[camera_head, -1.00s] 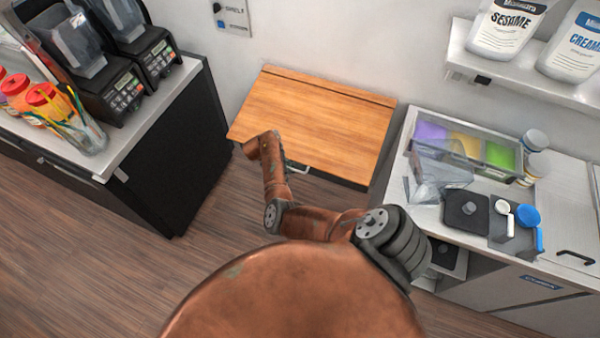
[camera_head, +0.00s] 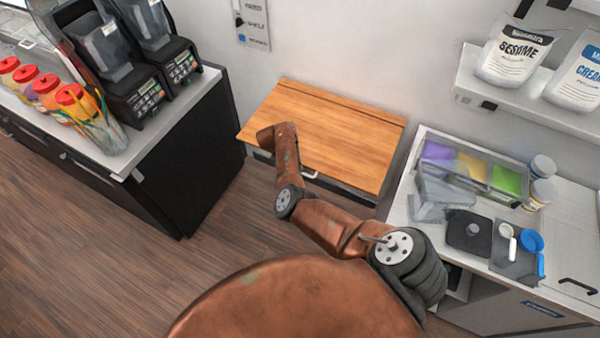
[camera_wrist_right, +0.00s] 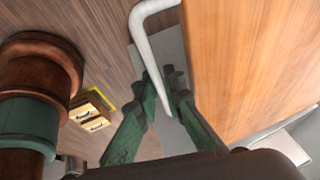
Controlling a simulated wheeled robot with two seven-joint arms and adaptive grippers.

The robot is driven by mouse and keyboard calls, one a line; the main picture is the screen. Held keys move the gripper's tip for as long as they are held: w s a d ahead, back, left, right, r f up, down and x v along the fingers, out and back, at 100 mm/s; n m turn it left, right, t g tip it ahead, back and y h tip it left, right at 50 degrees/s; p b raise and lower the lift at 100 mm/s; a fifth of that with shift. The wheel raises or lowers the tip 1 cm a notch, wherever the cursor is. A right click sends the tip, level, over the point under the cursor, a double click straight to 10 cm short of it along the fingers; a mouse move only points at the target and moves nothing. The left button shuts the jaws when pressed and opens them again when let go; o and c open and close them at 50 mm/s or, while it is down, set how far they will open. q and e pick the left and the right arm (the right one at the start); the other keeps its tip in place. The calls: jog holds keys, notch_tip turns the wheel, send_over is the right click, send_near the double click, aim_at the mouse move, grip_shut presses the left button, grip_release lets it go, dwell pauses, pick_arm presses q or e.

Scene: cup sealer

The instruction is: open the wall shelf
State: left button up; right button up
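The wall shelf (camera_head: 325,125) is a wooden board against the wall between two counters; its board also shows in the right wrist view (camera_wrist_right: 250,60). A pale bent bar handle (camera_wrist_right: 144,38) runs along its edge. My right gripper (camera_wrist_right: 164,82) has its green fingers close together on either side of the bar and looks shut on it. In the head view my copper right arm reaches over the shelf's front left, and the gripper is mostly hidden behind it. My left gripper is in neither view.
A dark-sided counter (camera_head: 195,150) with blenders and red-lidded jars stands left. A white counter (camera_head: 400,205) with coloured bins stands right. A wall panel (camera_head: 253,24) labelled "shelf" is above. The floor (camera_head: 100,240) at left is clear.

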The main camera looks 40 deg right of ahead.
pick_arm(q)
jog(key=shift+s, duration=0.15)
pick_arm(e)
jog(key=shift+o, duration=0.7)
jog(key=v, duration=1.2)
